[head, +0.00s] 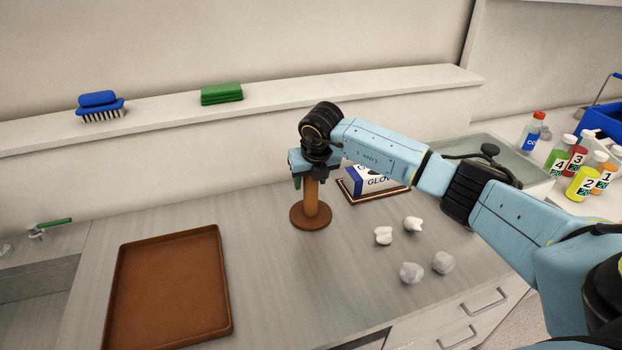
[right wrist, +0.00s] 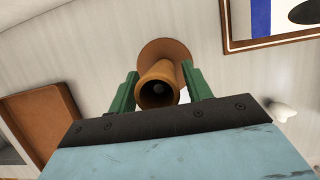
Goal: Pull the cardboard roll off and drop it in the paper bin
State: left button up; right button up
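The cardboard roll (head: 311,196) stands upright on a holder with a round brown base (head: 298,222) on the counter. In the right wrist view I look down into the roll's open end (right wrist: 158,92), with a post tip visible inside. My right gripper (head: 310,174) is at the roll's upper part from above. Its green fingers (right wrist: 160,72) are on either side of the roll, with what looks like a thin gap at each side. My left gripper is not in view. I see no paper bin.
A brown tray (head: 122,300) lies at the left. A glove box (head: 372,184) stands behind right of the roll. Crumpled white pieces (head: 383,236) and grey balls (head: 411,272) lie in front right. Bottles (head: 583,183) stand far right; a ledge (head: 160,113) runs behind.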

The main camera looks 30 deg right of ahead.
jog(key=c, duration=0.7)
jog(key=shift+c, duration=0.8)
jog(key=shift+r+p, duration=0.4)
jog(key=shift+r, duration=0.25)
jog(key=shift+r, duration=0.15)
notch_tip(320, 180, up, 13)
jog(key=p, duration=0.8)
dwell(1.4)
